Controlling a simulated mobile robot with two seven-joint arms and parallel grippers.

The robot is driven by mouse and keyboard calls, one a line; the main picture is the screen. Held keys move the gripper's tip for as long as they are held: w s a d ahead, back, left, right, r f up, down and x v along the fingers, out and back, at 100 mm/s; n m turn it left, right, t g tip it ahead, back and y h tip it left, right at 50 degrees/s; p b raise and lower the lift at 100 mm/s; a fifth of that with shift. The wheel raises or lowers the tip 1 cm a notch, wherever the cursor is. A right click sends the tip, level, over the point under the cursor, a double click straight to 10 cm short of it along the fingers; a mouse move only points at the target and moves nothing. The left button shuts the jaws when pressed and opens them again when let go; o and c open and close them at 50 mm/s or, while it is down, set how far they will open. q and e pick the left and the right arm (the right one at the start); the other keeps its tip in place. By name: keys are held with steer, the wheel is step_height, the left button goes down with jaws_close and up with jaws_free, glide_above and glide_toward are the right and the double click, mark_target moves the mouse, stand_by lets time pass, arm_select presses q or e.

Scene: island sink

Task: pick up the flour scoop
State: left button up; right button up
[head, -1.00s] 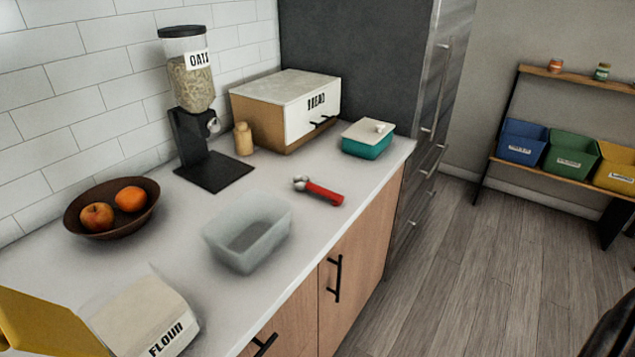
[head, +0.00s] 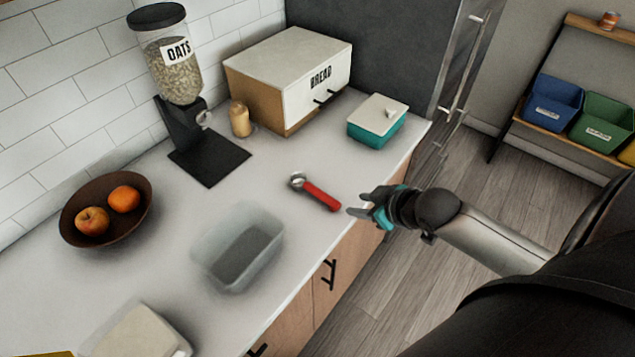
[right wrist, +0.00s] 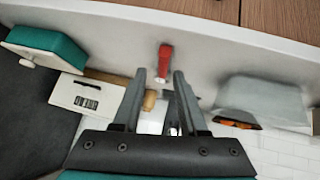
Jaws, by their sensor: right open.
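The flour scoop, with a red handle (head: 322,197) and a round metal head, lies on the counter between the clear bin and the bread box. Its handle points toward the counter's front edge. My right gripper (head: 358,202) is open and empty at the front edge, its fingertips a little to the right of the handle end and apart from it in the head view. In the right wrist view the red handle (right wrist: 166,60) shows just past and between the open fingertips (right wrist: 160,76); the fingers partly hide the rest. My left gripper is not in view.
A clear bin (head: 225,275) stands left of the scoop. A bread box (head: 260,88), a teal lidded box (head: 358,132), an oats dispenser (head: 186,140) and a fruit bowl (head: 82,235) stand farther back. A pale container (head: 140,333) is at the lower left. Counter around the scoop is clear.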

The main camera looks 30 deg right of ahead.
step_height(320, 180, up, 4)
steer(key=a, duration=0.1)
steer(key=b, duration=0.1)
glide_toward(322, 194)
steer(key=shift+n, duration=0.4)
steer(key=x, duration=0.4)
steer(key=shift+w+f, duration=0.1)
steer(key=shift+w, duration=0.25)
steer(key=shift+b+x, duration=0.7)
steer(key=shift+x, duration=1.9)
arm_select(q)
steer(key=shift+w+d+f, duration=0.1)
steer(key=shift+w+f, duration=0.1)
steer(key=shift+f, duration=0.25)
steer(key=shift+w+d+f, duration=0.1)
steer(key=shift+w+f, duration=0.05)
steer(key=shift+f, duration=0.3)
arm_select(e)
steer(key=shift+s+f, duration=0.1)
jaws_close()
